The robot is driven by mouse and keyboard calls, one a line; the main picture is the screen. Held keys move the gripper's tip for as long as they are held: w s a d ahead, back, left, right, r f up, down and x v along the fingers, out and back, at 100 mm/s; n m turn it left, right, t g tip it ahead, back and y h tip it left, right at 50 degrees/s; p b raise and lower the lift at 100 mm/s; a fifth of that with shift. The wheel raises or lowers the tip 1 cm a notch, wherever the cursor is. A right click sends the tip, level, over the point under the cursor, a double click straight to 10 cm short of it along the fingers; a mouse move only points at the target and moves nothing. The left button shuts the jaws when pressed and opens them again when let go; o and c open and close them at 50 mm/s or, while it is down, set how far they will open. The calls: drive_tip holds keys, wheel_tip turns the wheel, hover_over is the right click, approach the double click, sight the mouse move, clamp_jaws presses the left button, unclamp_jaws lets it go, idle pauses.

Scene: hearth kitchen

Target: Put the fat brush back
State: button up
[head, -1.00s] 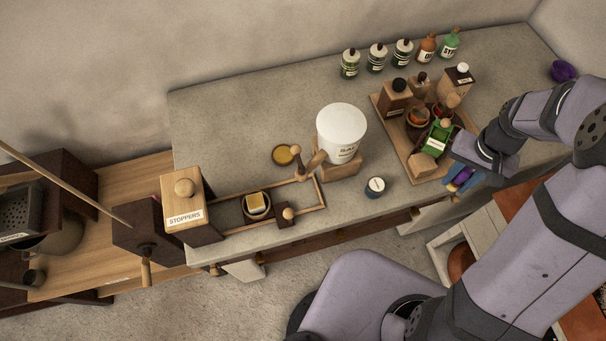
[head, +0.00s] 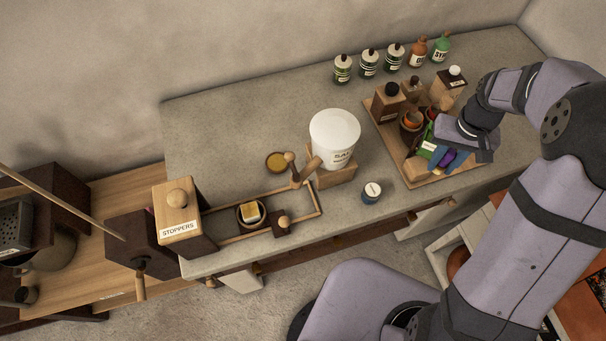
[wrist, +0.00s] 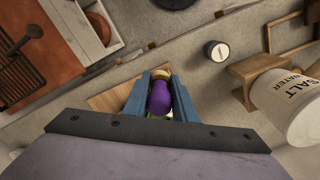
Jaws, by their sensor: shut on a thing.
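My gripper (head: 450,160) is over the front right part of the wooden tray (head: 412,176) on the grey counter. It is shut on a purple, rounded thing (wrist: 159,98), which sits between the blue fingers in the wrist view. I cannot tell whether this is the fat brush; its lower end is hidden. The purple thing also shows below the gripper in the head view (head: 446,159). A green thing (head: 428,147) is on the tray beside the fingers, partly hidden by my gripper.
The tray also holds a dark wooden bottle (head: 388,104) and small pots (head: 411,122). A white salt-water tub (head: 335,135) stands left of it, with a small dark jar (head: 371,193) in front. Several bottles (head: 394,58) line the back.

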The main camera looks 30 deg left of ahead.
drive_tip(key=w+a+r+n+b, duration=0.25)
drive_tip(key=a+n, duration=0.35)
drive_tip(key=a, duration=0.9)
drive_tip(key=w+a+r+n+b, duration=0.2)
drive_tip(key=w+a+n+b, duration=0.3)
drive_tip(key=a, duration=0.9)
drive_tip(key=s+a+f+n, duration=0.1)
drive_tip(key=s+a+f, duration=0.2)
drive_tip(key=s+a, duration=0.45)
drive_tip(key=s+a+f+n, duration=0.1)
drive_tip(key=s+a+f, duration=0.25)
drive_tip(key=s, duration=0.65)
drive_tip(key=s+a+f+n, duration=0.2)
drive_tip(key=s+a+f, duration=0.1)
drive_tip(key=s+a, duration=0.5)
drive_tip(key=shift+s+d+f+p, duration=0.2)
drive_tip(key=shift+f+p, duration=0.3)
drive_tip(key=shift+f, duration=1.15)
drive_tip(key=shift+s+d+f+p, duration=0.25)
drive_tip(key=shift+f+p, duration=0.2)
drive_tip(key=shift+f, duration=1.15)
drive_tip(key=shift+s+d+f+p, duration=0.2)
drive_tip(key=shift+f+p, duration=0.3)
drive_tip(key=shift+f, duration=1.15)
